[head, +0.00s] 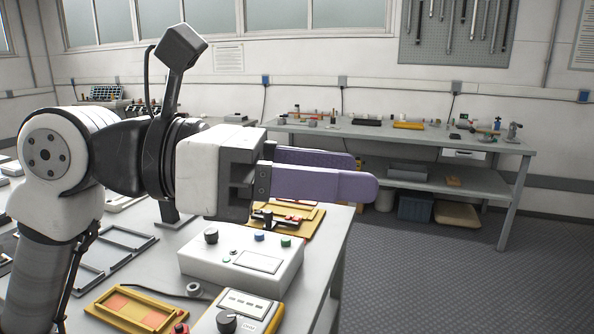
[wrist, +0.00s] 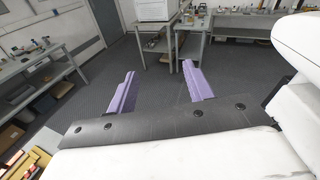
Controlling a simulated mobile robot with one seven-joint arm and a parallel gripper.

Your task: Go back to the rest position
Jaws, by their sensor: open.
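My gripper (head: 345,172) extends to the right in the head view, above the near workbench. Its two purple fingers are apart with nothing between them. In the wrist view my gripper (wrist: 158,82) shows both fingers spread, with bare floor between them. Below it in the head view is a white tester box (head: 240,262) with a dark knob, coloured buttons and a panel. A yellow tray (head: 140,308) with orange pads lies at the front. A yellow-edged device (head: 240,312) with a dark knob stands beside it.
A second yellow fixture (head: 292,219) lies behind the tester box, partly hidden by my gripper. Dark frames (head: 112,245) lie on the near bench. A far workbench (head: 400,140) with small items stands along the wall. Open floor (head: 430,275) lies to the right.

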